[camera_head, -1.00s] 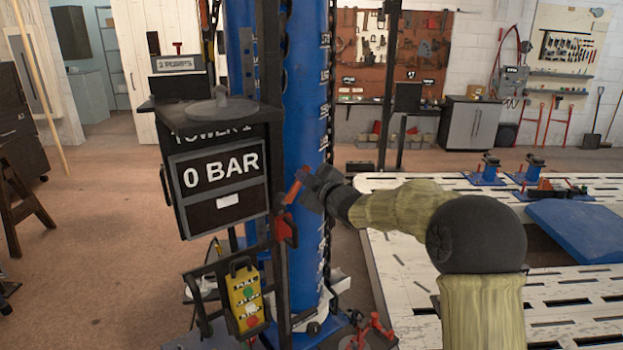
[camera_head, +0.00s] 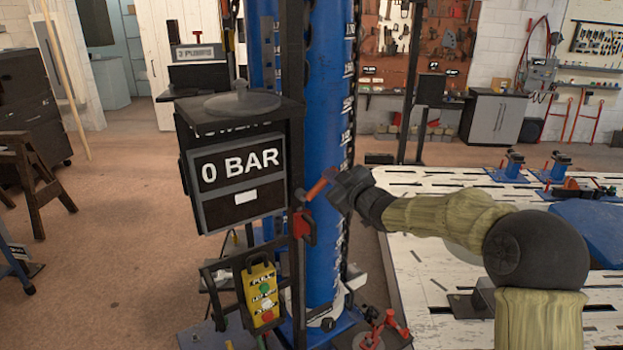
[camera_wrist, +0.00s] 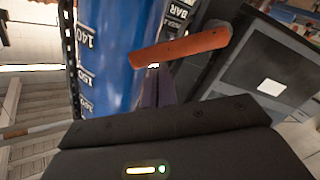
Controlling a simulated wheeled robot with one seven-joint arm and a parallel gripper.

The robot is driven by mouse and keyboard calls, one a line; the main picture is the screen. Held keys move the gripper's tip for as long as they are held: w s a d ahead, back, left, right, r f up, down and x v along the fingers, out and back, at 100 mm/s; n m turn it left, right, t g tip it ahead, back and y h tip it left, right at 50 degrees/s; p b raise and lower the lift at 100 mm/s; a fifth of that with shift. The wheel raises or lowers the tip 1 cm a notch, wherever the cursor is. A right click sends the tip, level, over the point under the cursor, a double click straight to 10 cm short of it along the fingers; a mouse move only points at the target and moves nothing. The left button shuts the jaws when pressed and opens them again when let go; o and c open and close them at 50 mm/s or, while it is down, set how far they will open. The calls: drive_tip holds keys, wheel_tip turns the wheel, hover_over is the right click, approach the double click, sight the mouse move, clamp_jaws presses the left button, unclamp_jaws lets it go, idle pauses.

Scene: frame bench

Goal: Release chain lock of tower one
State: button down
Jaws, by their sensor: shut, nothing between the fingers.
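Tower one is the blue column (camera_head: 326,150) with white scale marks and a dark chain beside it. Its black gauge box reads 0 BAR (camera_head: 240,178). In the wrist view the orange lever (camera_wrist: 180,47) crosses just beyond the fingers (camera_wrist: 155,85), which look closed. I cannot tell whether they touch the lever.
A yellow pendant (camera_head: 260,295) with buttons hangs on a frame below the gauge. The white slotted bench (camera_head: 420,285) spreads to the right. Red clamps (camera_head: 383,325) stand low near the tower's foot. The floor at left is open.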

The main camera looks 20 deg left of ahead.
idle(0.4)
drive_tip(key=s+d+r+b, duration=0.4)
drive_tip(key=s+d, duration=0.3)
drive_tip(key=s, duration=0.1)
drive_tip(key=s+d+f+m+g+h, duration=0.1)
drive_tip(key=s+d+f+m+h, duration=0.2)
drive_tip(key=d+f, duration=0.4)
drive_tip(key=s+d+f+m+h+b, duration=0.1)
drive_tip(key=d+f+m+h, duration=0.4)
drive_tip(key=d, duration=0.3)
drive_tip(key=s+d+f+m+g+h, duration=0.1)
drive_tip(key=s+d+f+m+h, duration=0.1)
drive_tip(key=d+f+h, duration=0.4)
drive_tip(key=s+d+f+m+g, duration=0.3)
drive_tip(key=s+d+f, duration=0.2)
drive_tip(key=s, duration=0.4)
drive_tip(key=s+d+f+m+g, duration=0.3)
drive_tip(key=s+d+f, duration=0.3)
drive_tip(key=s, duration=0.3)
drive_tip(key=shift+s+d+m+b, duration=0.25)
drive_tip(key=shift+s+m+b, duration=0.05)
drive_tip(key=shift+m, duration=0.2)
